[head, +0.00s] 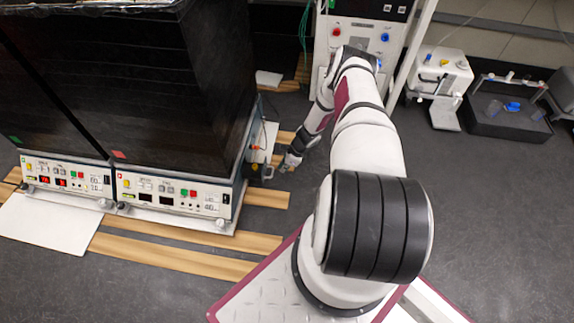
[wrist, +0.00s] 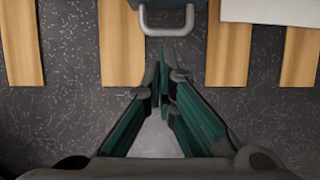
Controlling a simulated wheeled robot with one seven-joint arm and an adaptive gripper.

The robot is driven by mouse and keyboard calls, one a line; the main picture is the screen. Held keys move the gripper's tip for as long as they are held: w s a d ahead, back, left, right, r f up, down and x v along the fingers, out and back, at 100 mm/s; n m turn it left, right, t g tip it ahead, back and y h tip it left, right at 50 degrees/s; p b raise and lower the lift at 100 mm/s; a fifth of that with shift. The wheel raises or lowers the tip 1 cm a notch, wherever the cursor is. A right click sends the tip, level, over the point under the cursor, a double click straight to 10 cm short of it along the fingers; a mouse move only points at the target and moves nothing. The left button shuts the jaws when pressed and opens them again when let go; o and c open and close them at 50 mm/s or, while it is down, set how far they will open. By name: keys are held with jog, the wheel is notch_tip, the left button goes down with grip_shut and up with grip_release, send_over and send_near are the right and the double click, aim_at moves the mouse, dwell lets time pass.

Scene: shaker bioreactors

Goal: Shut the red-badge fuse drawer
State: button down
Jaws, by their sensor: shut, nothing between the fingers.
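The right bioreactor (head: 175,197) carries a red badge (head: 119,154) on its dark front; the left one (head: 66,180) carries a green badge (head: 15,140). A small dark box (head: 258,171), which looks like the fuse drawer, sticks out from the right side of the red-badge unit. In the wrist view a grey U-shaped handle (wrist: 167,31) hangs from a dark front at the top edge. My gripper (wrist: 162,68) is shut and empty, its fingertips just short of the handle. In the head view my gripper (head: 287,165) is low, just right of the box. How far the drawer is out is hard to tell.
Wooden slats (head: 175,260) lie on the dark floor around the units. A white panel (head: 45,222) lies in front at the left. A white instrument cabinet (head: 350,35) stands behind my arm. A white device (head: 440,78) and a dark tray (head: 505,125) are at the right.

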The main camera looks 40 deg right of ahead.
aim_at(273, 169)
jog(key=shift+w+a+f+b, duration=0.35)
jog(key=shift+w+a, duration=0.15)
jog(key=shift+w, duration=0.15)
jog(key=shift+w+a+f+b, duration=0.3)
jog(key=shift+w+a, duration=0.15)
jog(key=shift+w, duration=0.15)
jog(key=shift+w+a+f+b, duration=0.35)
jog(key=shift+w+a, duration=0.15)
jog(key=shift+w, duration=0.15)
